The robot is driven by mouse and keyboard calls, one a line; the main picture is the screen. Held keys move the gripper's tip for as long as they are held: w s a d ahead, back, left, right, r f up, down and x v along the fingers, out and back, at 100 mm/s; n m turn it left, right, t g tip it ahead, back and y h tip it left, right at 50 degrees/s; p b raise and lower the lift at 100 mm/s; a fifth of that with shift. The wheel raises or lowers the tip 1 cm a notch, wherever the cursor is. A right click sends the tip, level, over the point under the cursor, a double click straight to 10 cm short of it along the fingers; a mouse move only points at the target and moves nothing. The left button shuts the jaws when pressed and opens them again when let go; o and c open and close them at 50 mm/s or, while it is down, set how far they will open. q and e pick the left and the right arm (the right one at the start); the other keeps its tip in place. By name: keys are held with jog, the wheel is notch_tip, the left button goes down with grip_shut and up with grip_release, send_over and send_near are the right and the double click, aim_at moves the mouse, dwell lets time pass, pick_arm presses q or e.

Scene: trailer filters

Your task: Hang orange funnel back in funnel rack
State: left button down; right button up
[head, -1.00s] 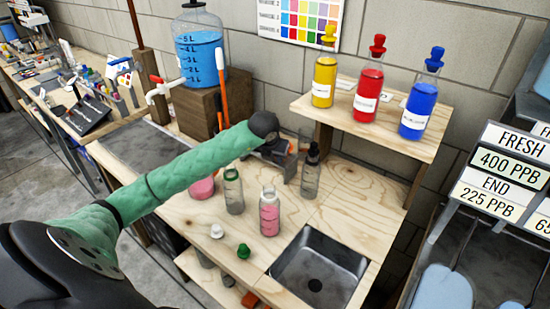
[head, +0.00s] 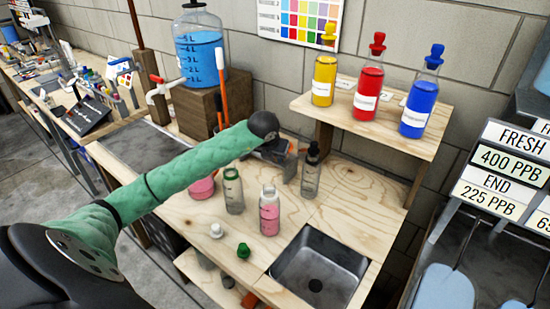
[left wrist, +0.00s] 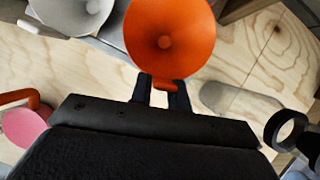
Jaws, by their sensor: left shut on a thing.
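The orange funnel (left wrist: 168,38) shows in the left wrist view with its wide mouth facing the camera. My left gripper (left wrist: 160,95) is shut on the small tab at its rim. In the head view my left gripper (head: 276,150) is at the back of the wooden bench, mostly hidden behind my green-sleeved arm. A pale grey funnel (left wrist: 75,14) is at the upper left of the wrist view, beside the orange one. A grey block-like piece (head: 287,170) stands under my gripper; I cannot tell whether it is the funnel rack. My right gripper is out of view.
A clear bottle with a green neck (head: 233,190), a pink-filled bottle (head: 269,212) and a dark-topped bottle (head: 311,172) stand close by. A sink (head: 318,268) is at the front right. A shelf (head: 425,140) holds yellow, red and blue bottles. A blue-water jar (head: 201,55) stands at the back left.

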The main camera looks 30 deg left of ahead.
pick_arm(q)
jog(key=shift+s+d+f+b, duration=0.1)
jog(key=shift+s+f+b, duration=0.15)
jog(key=shift+f, duration=0.35)
jog(key=shift+s+d+f+b, duration=0.1)
jog(key=shift+f+b, duration=0.25)
jog(key=shift+f, duration=0.25)
jog(key=shift+s+d+f+b, duration=0.1)
jog(key=shift+s+f+b, duration=0.15)
jog(key=shift+f, duration=0.35)
jog(key=c, duration=1.4)
grip_release()
jog(key=shift+c, duration=1)
jog(key=shift+r, duration=0.1)
jog(key=shift+w+a+r+p, duration=0.1)
jog(key=shift+w+r+p, duration=0.15)
jog(key=shift+r, duration=0.35)
jog(key=shift+w+a+r+p, duration=0.1)
jog(key=shift+w+r+p, duration=0.1)
jog(key=shift+r, duration=0.35)
jog(key=shift+o, duration=1.2)
jog(key=shift+r, duration=0.45)
jog(key=shift+w+a+r+p, duration=0.1)
jog(key=shift+r+p, duration=0.55)
jog(key=shift+r, duration=1.45)
